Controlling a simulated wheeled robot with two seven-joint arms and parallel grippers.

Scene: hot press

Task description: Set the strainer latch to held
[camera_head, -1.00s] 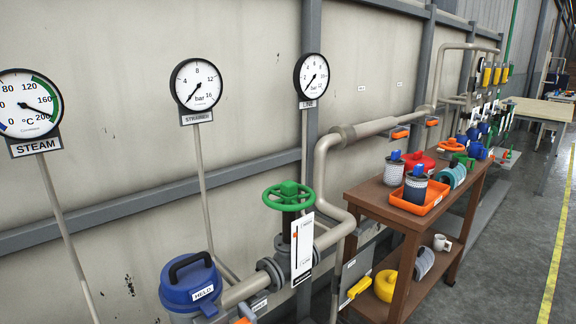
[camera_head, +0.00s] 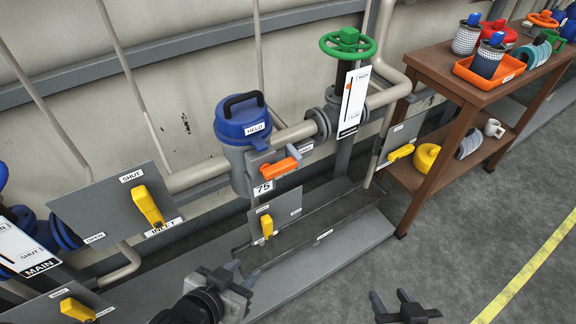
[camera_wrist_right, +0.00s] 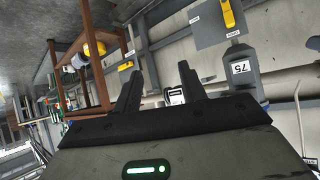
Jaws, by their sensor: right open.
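The strainer (camera_head: 233,155) is a grey pot with a blue lid (camera_head: 242,118), a black handle and a HELD label. Its orange latch lever (camera_head: 280,168) is on the front right, pointing toward a label at its right that seems to read FREE. A tag reading 75 is below it; the tag also shows on the grey strainer body in the right wrist view (camera_wrist_right: 241,88). My left gripper (camera_head: 243,272) is open and empty, below and in front of the strainer. My right gripper (camera_head: 391,300) is open and empty at the lower right, apart from everything; its fingers show in its wrist view (camera_wrist_right: 158,90).
A plate with a yellow lever (camera_head: 267,226) is under the strainer. The inlet panel (camera_head: 110,212) stands at left. A green handwheel valve (camera_head: 348,42) is right of the strainer. A brown shelf (camera_head: 440,85) stands at right. Open floor lies in front.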

